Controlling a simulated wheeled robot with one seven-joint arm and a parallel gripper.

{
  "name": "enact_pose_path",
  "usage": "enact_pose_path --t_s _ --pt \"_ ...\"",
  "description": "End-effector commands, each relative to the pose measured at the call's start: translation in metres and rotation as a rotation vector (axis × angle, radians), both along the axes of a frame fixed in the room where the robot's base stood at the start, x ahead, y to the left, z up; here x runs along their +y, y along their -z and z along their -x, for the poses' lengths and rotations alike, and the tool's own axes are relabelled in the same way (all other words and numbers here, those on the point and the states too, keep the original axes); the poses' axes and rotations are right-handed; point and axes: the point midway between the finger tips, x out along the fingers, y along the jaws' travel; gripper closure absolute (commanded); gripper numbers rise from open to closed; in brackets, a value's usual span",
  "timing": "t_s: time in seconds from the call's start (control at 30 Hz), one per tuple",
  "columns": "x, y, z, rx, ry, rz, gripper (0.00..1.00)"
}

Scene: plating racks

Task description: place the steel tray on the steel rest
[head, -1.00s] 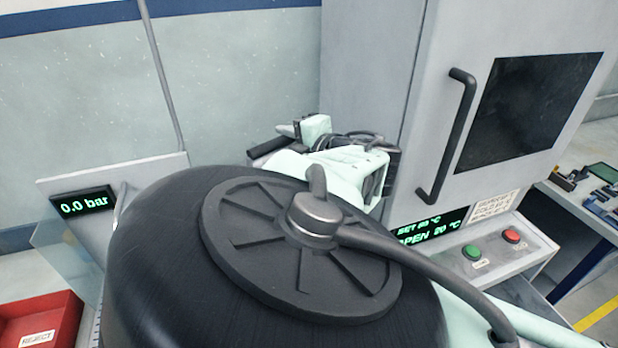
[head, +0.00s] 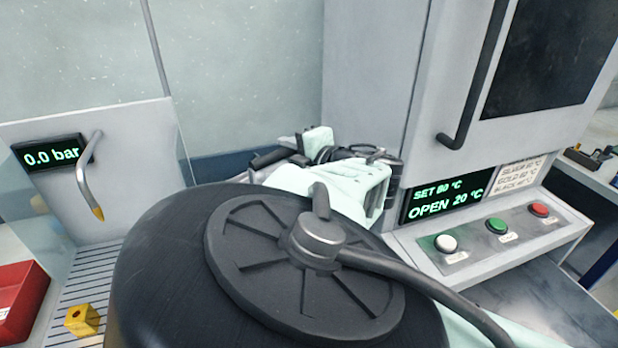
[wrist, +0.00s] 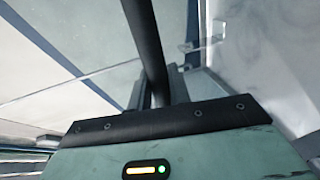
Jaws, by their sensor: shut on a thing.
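In the wrist view my gripper (wrist: 156,95) is shut on a dark bar (wrist: 143,35) that runs up and away between its fingers. I cannot tell what the bar belongs to. In the head view my pale green arm shows beyond my dark round body, and I cannot make out the fingertips there. I cannot identify the steel tray or the steel rest in either view.
A grey oven-like cabinet (head: 375,70) with a black door handle (head: 476,75), display (head: 447,195) and buttons stands right. At left are a 0.0 bar panel (head: 120,130) with a spout, a slotted grate (head: 75,275), a yellow block (head: 82,320) and a red bin (head: 20,300).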

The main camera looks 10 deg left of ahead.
Motion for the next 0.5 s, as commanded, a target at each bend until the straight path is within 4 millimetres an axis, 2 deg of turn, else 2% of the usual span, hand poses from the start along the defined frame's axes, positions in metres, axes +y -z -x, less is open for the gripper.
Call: enact_pose_path --t_s 0.23,0.5 --pt "0.0 0.02 0.0 -0.002 0.0 0.001 1.0" --pt "0.0 0.058 0.0 -0.003 -0.001 0.001 1.0"
